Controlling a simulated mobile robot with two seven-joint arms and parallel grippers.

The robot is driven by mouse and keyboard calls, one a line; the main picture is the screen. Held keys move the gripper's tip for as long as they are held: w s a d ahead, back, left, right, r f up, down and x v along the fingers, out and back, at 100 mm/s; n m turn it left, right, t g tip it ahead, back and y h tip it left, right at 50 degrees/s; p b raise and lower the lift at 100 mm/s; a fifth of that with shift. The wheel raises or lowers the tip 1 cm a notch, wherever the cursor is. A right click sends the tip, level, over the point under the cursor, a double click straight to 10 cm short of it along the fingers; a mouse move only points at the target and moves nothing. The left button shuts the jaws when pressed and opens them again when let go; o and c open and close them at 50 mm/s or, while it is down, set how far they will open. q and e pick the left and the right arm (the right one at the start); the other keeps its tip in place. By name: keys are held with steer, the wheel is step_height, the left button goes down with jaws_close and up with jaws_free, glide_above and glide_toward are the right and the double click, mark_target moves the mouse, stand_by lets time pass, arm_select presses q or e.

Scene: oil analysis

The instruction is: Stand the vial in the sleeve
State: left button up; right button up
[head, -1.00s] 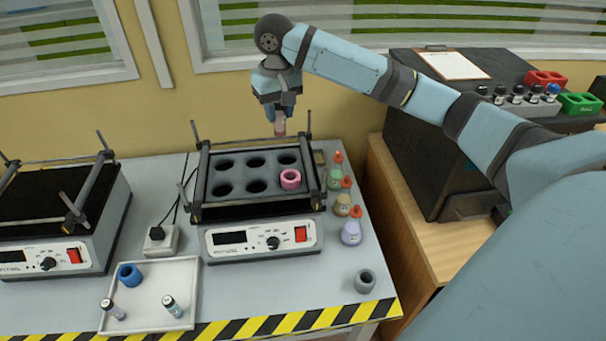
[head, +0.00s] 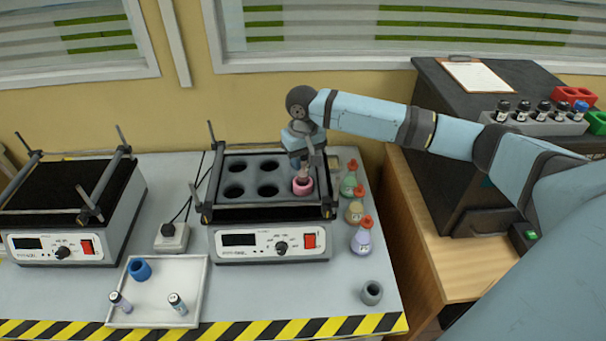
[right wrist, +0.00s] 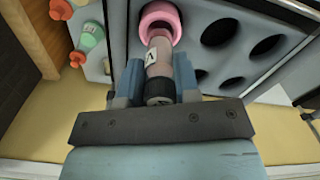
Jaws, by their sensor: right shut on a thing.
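My right gripper (head: 302,162) is shut on a vial and is over the right part of the shaker's rack. The vial (right wrist: 158,68) has a pinkish body, a pale label and a black cap held between the fingers (right wrist: 157,85). The pink sleeve (head: 302,186) sits in the front right hole of the rack. In the right wrist view the vial's far end is at the mouth of the pink sleeve (right wrist: 160,16). I cannot tell how deep it is in. My left gripper is not in view.
The rack (head: 252,203) has several empty holes. Bottles with red tops (head: 361,240) stand to its right, with a grey ring (head: 371,292) in front. A white tray (head: 190,270) holds a blue sleeve (head: 139,270) and two vials. A second shaker (head: 75,190) stands at left.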

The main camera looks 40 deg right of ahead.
mark_target(303, 175)
steer(key=shift+f, duration=2.65)
steer(key=shift+f, duration=0.1)
steer(key=o, duration=0.9)
step_height(303, 175, up, 12)
steer(key=shift+r, duration=0.15)
